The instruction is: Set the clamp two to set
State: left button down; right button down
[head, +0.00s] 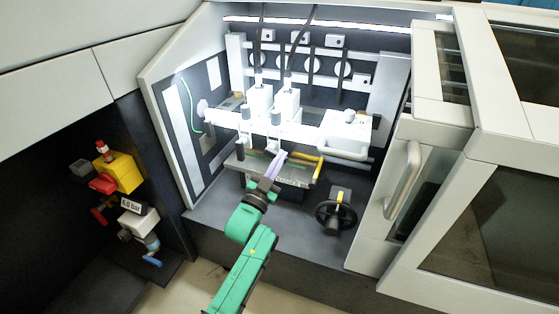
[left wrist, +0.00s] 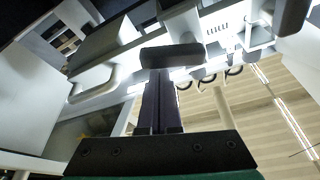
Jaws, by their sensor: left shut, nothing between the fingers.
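My left gripper (head: 281,155) reaches into the machine bay from below, its slim fingers pointing up. In the left wrist view its fingers (left wrist: 162,88) lie side by side, shut and empty. A dark grey rounded block (left wrist: 172,56) is right at the fingertips; I cannot tell if they touch. Two white stitching heads stand side by side, a left one (head: 260,103) and a right one (head: 288,103). Dark-capped upright levers stand in front of them, one at left (head: 246,113) and one at right (head: 276,117), just above my fingertips. I cannot read which is clamp two or its setting.
A black handwheel (head: 336,215) is at the lower right of the bay. A yellow bar (head: 308,158) lies right of my gripper. A white box with a handle (head: 345,130) is at right. An open door (head: 402,190) bounds the right side; a pressure unit (head: 120,172) is outside at left.

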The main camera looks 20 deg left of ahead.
pick_arm(q)
jog(key=shift+f+m+h, duration=0.25)
jog(key=shift+m+h, duration=0.25)
jog(key=shift+m, duration=0.4)
pick_arm(e)
jog(key=shift+s+d, duration=0.1)
jog(key=shift+s, duration=0.2)
